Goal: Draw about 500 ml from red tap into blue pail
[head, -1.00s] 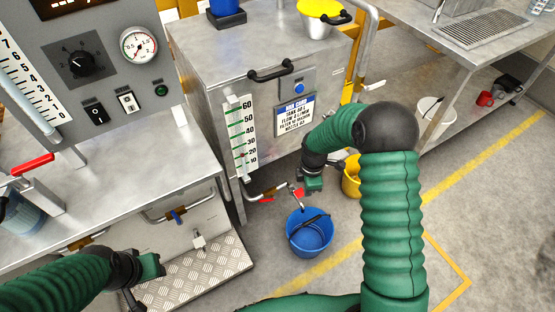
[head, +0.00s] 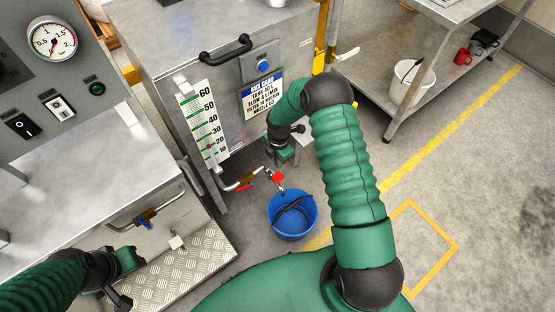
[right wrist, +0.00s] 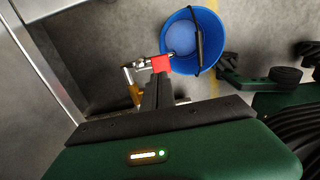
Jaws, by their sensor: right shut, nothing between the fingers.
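The blue pail (head: 292,232) stands on the floor with its dark handle across its mouth. It also shows in the right wrist view (right wrist: 178,62). The red tap (head: 278,177) is on a metal pipe just above the pail's rear rim; its red part also shows in the right wrist view (right wrist: 160,64).
A steel tank with a level scale (head: 203,128) and a blue button (head: 263,66) stands behind the tap. A red lever (head: 243,187) lies on the same pipe. A tread-plate step (head: 195,258) is left of the pail. A white bucket (head: 412,82) sits on the rack shelf.

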